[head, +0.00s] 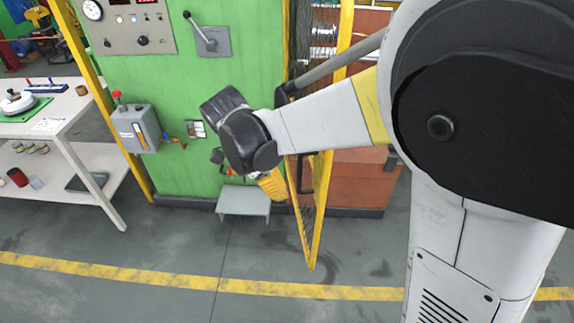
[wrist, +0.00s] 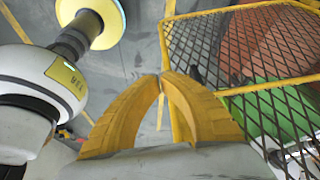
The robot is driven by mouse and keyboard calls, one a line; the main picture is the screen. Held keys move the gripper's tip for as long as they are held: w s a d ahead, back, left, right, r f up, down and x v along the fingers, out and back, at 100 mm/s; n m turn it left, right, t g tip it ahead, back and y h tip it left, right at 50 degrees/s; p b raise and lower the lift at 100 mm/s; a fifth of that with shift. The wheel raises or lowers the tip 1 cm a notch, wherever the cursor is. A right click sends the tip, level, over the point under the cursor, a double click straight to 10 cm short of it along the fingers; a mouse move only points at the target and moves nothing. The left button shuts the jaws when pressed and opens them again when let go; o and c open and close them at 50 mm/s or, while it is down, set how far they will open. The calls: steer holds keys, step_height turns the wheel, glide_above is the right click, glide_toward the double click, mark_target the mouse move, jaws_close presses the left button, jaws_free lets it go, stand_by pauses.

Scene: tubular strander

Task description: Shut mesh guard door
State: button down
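The mesh guard door (head: 318,215) is a yellow-framed panel of dark mesh. In the head view it stands ajar, swung out from the green machine, its lower corner over the floor. My arm crosses in front of its upper part. In the wrist view the door (wrist: 250,60) fills the right side, with its frame edge close behind my fingers. My gripper (wrist: 162,78) has its two yellow fingers together at the tips, with nothing seen between them. In the head view my gripper (head: 272,186) is just left of the door; I cannot tell whether it touches.
The green machine cabinet (head: 180,95) carries a lever, gauge panel and grey control box (head: 135,128). A small grey step (head: 243,202) stands at its foot. A white bench (head: 50,115) is on the left. The floor in front, with a yellow line (head: 190,280), is clear.

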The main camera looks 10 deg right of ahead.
steer(key=d+f+b, duration=0.4)
steer(key=d+f, duration=0.3)
steer(key=f, duration=0.2)
steer(key=shift+s+d, duration=0.35)
steer(key=shift+f, duration=0.1)
